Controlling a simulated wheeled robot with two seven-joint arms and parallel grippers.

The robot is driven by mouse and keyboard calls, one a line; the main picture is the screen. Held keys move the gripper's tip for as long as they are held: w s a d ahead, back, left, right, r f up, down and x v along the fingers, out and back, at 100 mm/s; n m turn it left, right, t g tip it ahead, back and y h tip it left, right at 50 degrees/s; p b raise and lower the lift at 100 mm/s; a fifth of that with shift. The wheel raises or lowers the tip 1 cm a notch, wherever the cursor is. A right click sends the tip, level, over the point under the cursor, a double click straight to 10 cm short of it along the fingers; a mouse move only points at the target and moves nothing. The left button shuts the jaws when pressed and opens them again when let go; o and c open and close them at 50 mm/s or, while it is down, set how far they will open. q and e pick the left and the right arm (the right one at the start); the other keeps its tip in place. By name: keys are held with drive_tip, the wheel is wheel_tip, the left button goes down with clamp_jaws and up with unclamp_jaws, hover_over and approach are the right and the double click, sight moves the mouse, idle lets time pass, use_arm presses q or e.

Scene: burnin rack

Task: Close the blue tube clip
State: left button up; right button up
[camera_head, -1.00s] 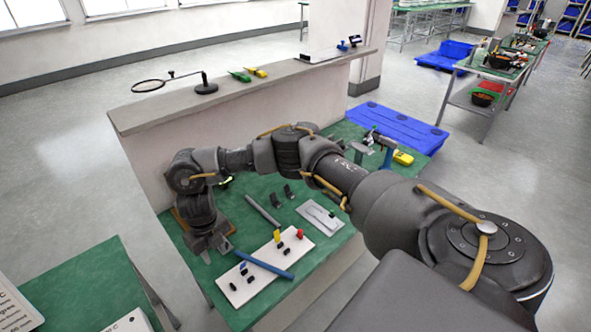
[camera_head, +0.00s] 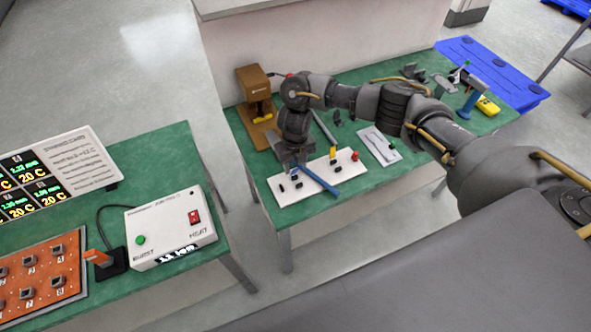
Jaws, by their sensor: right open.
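A white board (camera_head: 283,197) lies on the green bench and carries small black pieces, a yellow upright part (camera_head: 333,154) and a red part (camera_head: 355,156). A long blue bar (camera_head: 322,183) lies slantwise across it. My right gripper (camera_head: 293,168) points down at the back left part of the board, close to the far end of the blue bar; its jaws are open. I cannot pick out the blue clip now; my gripper covers that part of the board. I cannot tell whether the gripper touches anything. My left gripper is out of view.
A brown stand (camera_head: 256,90) is behind my right gripper. A grey plate (camera_head: 380,146) and a yellow tool (camera_head: 488,106) lie to the right. On the nearer left bench are a white control box (camera_head: 170,228), a display panel (camera_head: 60,175) and an orange board (camera_head: 40,270).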

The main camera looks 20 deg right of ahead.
sight(295, 172)
drive_tip(key=shift+f+p, duration=0.3)
drive_tip(key=shift+f, duration=1.3)
clamp_jaws()
